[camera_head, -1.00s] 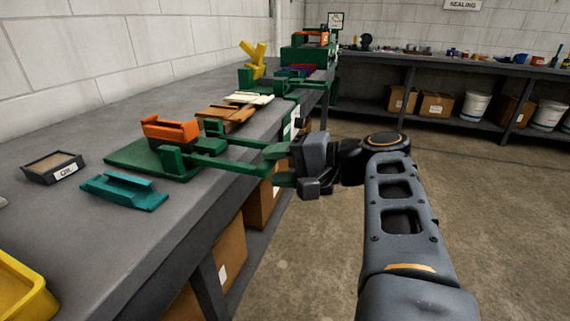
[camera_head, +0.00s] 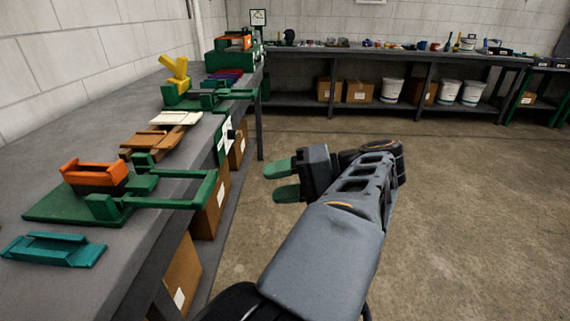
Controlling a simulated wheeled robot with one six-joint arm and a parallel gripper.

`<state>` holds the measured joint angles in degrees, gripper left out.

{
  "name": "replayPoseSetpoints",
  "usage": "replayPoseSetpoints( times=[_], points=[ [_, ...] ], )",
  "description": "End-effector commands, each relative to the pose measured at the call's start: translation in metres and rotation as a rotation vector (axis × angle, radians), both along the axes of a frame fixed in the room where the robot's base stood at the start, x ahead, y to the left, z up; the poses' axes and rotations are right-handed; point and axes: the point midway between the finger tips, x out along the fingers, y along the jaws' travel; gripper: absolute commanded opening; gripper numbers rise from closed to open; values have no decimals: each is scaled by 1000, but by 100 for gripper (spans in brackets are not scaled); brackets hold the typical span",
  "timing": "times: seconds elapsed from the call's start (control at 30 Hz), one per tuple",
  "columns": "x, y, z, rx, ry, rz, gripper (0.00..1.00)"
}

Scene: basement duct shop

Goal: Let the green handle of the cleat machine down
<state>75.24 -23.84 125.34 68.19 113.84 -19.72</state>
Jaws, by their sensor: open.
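The nearest machine on the left bench has a flat green base (camera_head: 45,205) with an orange block (camera_head: 95,175) on it. Its green handle (camera_head: 165,204) is a U-shaped frame, lying about level and reaching past the bench's front edge. I cannot read a label naming it as the cleat machine. A similar machine farther back has a yellow forked part (camera_head: 175,72) and a green handle (camera_head: 237,94), also about level. My gripper (camera_head: 272,184), with green fingertips, is open and empty over the aisle, to the right of the near handle and apart from it.
A teal channel piece (camera_head: 52,250) lies at the bench's near end. Brown (camera_head: 155,140) and cream (camera_head: 176,118) pieces lie between the machines. Cardboard boxes (camera_head: 210,205) stand under the bench. The floor (camera_head: 450,200) to the right is clear.

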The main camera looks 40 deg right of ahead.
Motion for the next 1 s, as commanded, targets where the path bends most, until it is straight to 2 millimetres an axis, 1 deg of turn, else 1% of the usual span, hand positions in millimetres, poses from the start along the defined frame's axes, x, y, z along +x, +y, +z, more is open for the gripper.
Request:
replayPoseSetpoints(
  times=[0.03,0.33,1.0],
  points=[
    [-2,-2,6,3,0,-2,47],
    [-7,-5,3,2,-3,1,47],
    [-8,-5,3,2,-3,1,47]
  ],
)
